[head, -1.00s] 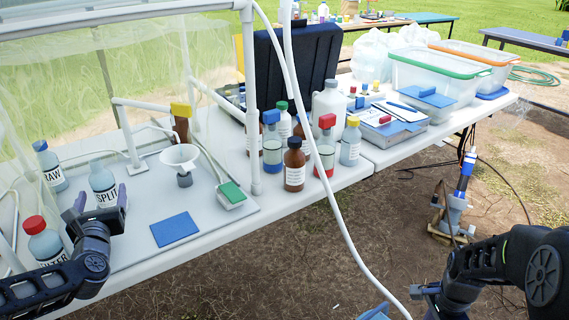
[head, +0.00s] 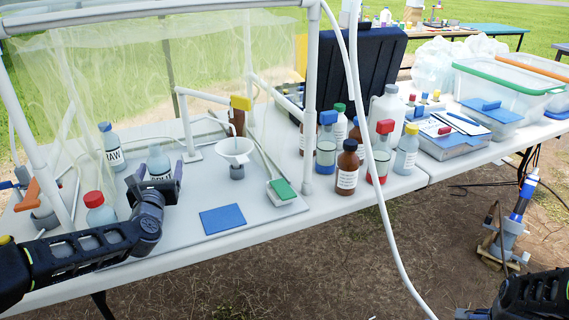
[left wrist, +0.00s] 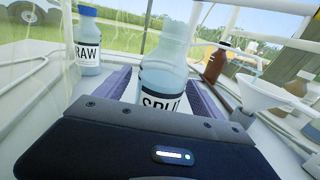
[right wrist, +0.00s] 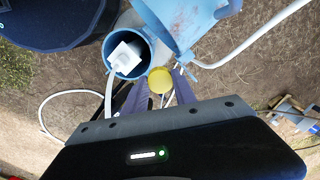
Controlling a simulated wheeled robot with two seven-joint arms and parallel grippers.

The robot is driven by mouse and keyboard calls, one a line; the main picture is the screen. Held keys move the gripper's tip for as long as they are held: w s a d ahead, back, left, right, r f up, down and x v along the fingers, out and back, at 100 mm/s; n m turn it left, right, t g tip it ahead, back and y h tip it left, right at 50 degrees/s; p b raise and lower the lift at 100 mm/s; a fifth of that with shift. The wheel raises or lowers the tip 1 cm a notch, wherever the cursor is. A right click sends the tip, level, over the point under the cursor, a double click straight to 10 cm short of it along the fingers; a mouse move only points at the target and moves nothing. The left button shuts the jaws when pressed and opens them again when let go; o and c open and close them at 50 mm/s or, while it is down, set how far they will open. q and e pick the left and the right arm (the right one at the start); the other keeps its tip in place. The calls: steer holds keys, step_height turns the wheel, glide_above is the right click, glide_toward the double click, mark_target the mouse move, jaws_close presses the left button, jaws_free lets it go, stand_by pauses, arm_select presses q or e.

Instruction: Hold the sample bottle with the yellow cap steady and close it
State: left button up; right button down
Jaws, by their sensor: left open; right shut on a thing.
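An uncapped pale blue bottle labelled SPLIT (head: 158,160) stands upright on the grey board. It also shows in the left wrist view (left wrist: 163,68). My left gripper (head: 155,184) is open, with a purple finger on each side of the bottle's lower part in the left wrist view; I cannot tell whether they touch it. My right gripper (right wrist: 161,88) is shut on a round yellow cap (right wrist: 159,80), over the ground away from the bottle. Only a bit of the right arm shows at the lower right of the head view.
A RAW bottle (head: 112,148), a red-capped bottle (head: 99,208) and a funnel (head: 234,152) stand near. Another yellow-capped bottle (head: 406,150) stands among several bottles to the right. A white hose hangs across the front. A blue mat (head: 222,219) lies on the board.

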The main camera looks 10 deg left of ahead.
arm_select(q)
steer(key=x, duration=0.3)
steer(key=shift+w, duration=0.1)
arm_select(e)
steer(key=shift+f, duration=0.25)
arm_select(q)
steer(key=shift+c, duration=0.5)
jaws_close()
stand_by(0.5)
steer(key=shift+r, duration=0.1)
